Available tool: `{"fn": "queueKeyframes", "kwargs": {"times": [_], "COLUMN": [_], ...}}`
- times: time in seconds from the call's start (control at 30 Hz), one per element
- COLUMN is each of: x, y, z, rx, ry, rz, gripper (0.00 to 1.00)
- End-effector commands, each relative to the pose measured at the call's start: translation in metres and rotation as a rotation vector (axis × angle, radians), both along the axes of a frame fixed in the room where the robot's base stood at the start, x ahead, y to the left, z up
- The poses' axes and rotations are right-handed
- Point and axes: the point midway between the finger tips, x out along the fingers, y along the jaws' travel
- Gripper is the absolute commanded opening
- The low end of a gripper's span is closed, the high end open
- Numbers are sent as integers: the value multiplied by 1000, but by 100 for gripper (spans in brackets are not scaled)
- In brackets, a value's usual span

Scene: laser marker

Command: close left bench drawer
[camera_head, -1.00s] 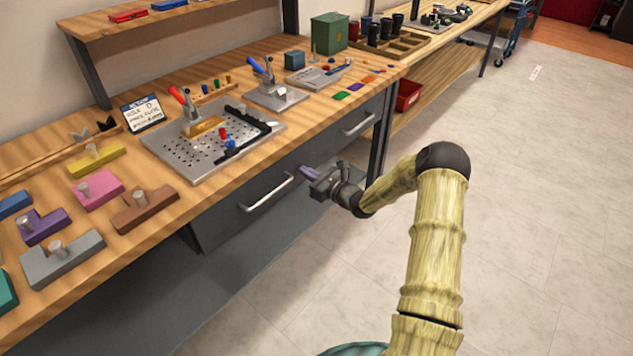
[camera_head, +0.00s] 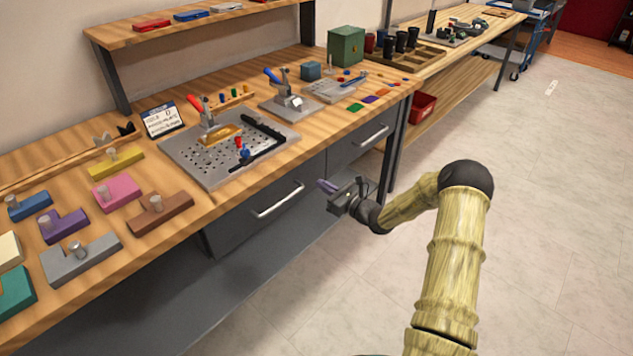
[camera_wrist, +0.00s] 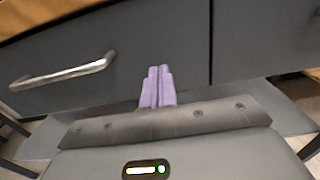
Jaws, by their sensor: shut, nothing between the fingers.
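The left bench drawer (camera_head: 250,222) is a dark grey front under the wooden bench top, with a silver bar handle (camera_head: 278,199). Its front looks about flush with the neighbouring right drawer (camera_head: 347,150); a small gap cannot be ruled out. In the wrist view the left drawer front (camera_wrist: 125,32) fills the upper left, with its handle (camera_wrist: 63,72) at left and a seam to its right. My gripper (camera_head: 322,185) is shut and empty, its purple fingers together (camera_wrist: 157,72). It points at the left drawer's front, right of the handle. Contact cannot be told.
The bench top holds a perforated metal plate (camera_head: 200,160), coloured blocks and a green box (camera_head: 346,46). A bench leg (camera_head: 392,150) stands right of the drawers, with a red bin (camera_head: 423,107) beyond it. The floor (camera_head: 560,200) at right is clear.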

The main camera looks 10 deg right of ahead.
Motion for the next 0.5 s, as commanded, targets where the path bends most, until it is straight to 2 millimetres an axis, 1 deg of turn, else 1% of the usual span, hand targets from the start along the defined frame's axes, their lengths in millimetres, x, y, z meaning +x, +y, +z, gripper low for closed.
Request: {"fn": "queueKeyframes", "kwargs": {"times": [0.03, 0.1, 0.4, 0.5], "x": [-8, -21, -67, -77], "y": [-10, -19, -44, -50], "z": [0, -1, -2, -2], "rx": [1, 0, -1, -2], "ry": [4, 6, 7, 6], "rz": [-5, -7, 7, 10], "gripper": [0, 0, 0, 0]}}
